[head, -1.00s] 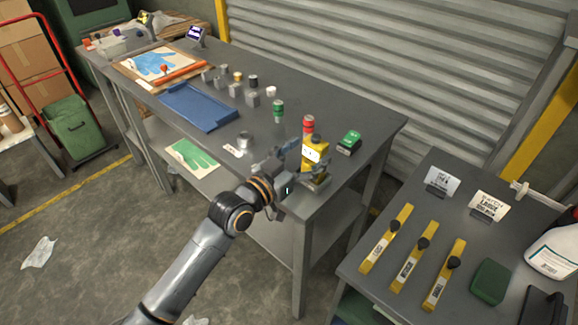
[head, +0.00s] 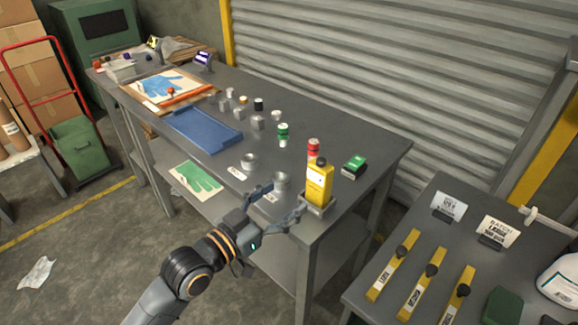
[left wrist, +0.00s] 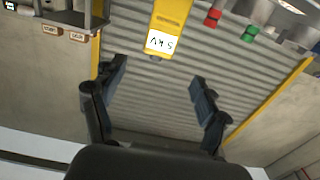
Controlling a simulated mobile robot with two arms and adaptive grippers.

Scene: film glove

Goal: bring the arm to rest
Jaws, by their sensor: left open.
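My left gripper (head: 281,203) is open and empty at the front edge of the grey workbench (head: 345,150). In the left wrist view its two fingers (left wrist: 160,100) stand wide apart with nothing between them. A yellow block-like device (head: 319,184) with a dark top stands upright in a grey holder (head: 316,210) at the bench's near corner, just right of the gripper and apart from it. It also shows in the left wrist view (left wrist: 169,18), with a white label, beyond the fingertips. My right gripper is not in view.
Small metal cups (head: 250,162), a green-topped piece (head: 283,133), a red-topped piece (head: 313,148) and a green box (head: 354,166) stand on the bench. A blue tray (head: 205,130) lies farther back. A second table (head: 375,260) with yellow bars is at the right. The floor at left is mostly clear.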

